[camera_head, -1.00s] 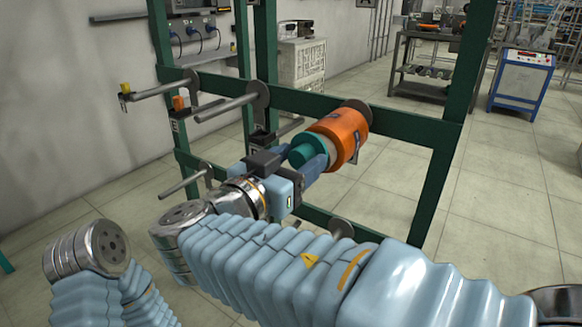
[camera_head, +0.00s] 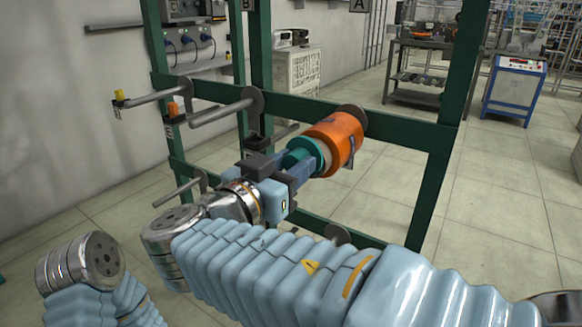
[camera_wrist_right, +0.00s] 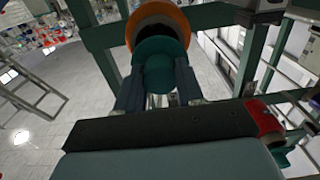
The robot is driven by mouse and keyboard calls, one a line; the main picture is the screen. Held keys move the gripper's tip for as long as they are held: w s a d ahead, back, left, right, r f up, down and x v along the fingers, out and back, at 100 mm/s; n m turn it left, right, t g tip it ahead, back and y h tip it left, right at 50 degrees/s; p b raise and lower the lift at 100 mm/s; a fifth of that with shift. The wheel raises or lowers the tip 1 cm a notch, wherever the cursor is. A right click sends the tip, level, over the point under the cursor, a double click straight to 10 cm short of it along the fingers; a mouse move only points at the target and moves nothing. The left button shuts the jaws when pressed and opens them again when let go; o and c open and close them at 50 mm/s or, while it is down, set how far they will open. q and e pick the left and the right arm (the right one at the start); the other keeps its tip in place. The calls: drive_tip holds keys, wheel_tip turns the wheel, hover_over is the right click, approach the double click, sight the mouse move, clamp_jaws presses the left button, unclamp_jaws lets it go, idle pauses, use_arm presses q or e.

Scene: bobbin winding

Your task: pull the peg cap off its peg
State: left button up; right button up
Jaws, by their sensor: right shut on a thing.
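The peg cap (camera_head: 303,152) is teal, with a wide collar and a narrower knob. It sits at the near end of the orange bobbin (camera_head: 336,138), in line with it. My right gripper (camera_head: 308,167) is shut on the cap's knob. In the right wrist view the fingers (camera_wrist_right: 159,82) flank the knob, and the cap's collar (camera_wrist_right: 160,48) stands in front of the orange bobbin rim (camera_wrist_right: 180,17). The peg under the cap is hidden, and I cannot tell whether the cap is still seated on it. My left gripper is out of view.
The bobbin is on a green rack (camera_head: 405,130). A rack post (camera_head: 432,195) stands at right. Open floor (camera_head: 500,220) lies right of the rack.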

drive_tip(key=shift+b+v, duration=0.8)
drive_tip(key=shift+v, duration=2.2)
drive_tip(key=shift+w, duration=0.1)
